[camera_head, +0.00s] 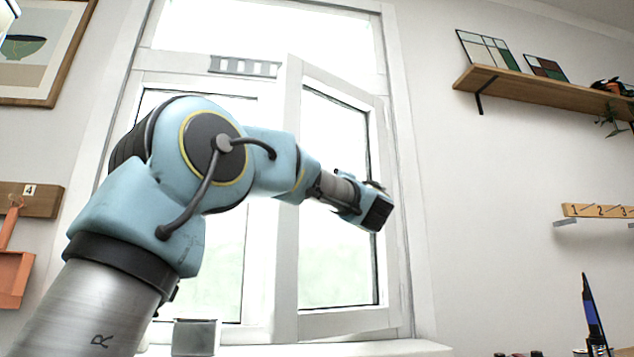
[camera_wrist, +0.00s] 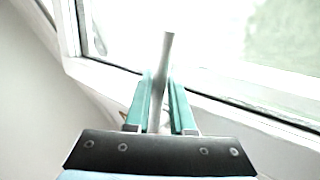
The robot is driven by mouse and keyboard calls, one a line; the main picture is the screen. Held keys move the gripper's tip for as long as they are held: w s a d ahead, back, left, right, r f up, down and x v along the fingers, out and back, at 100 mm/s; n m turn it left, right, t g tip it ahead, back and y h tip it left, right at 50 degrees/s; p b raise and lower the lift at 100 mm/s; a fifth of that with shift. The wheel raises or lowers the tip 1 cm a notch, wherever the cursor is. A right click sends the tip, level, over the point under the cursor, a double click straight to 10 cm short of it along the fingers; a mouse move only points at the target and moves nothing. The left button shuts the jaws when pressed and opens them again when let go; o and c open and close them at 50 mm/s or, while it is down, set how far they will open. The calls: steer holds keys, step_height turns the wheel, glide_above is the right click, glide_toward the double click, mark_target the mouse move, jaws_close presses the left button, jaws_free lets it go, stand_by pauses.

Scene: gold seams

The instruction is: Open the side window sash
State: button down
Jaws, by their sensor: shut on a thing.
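The side window sash (camera_head: 292,200) is the white-framed right-hand pane of the window. It stands at an angle to the window frame, with its left stile looking nearer to me than its right side. In the wrist view, a slim pale grey handle (camera_wrist: 166,55) stands between the teal fingers of my gripper (camera_wrist: 160,98), which are shut on it. White frame and bright glass lie behind it. In the head view my arm crosses the window, and my gripper's dark body (camera_head: 378,212) is in front of the sash's right side; the fingertips and handle are hidden there.
A wooden shelf (camera_head: 550,92) with framed panels and a plant is on the right wall, above a numbered rail (camera_head: 595,211). A small grey box (camera_head: 195,337) is at the sill's left. A framed picture (camera_head: 40,55) hangs at left.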

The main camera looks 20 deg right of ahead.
steer(key=c, duration=1.1)
jaws_free()
steer(key=b+v, duration=0.2)
steer(key=v, duration=0.9)
steer(key=shift+r, duration=0.1)
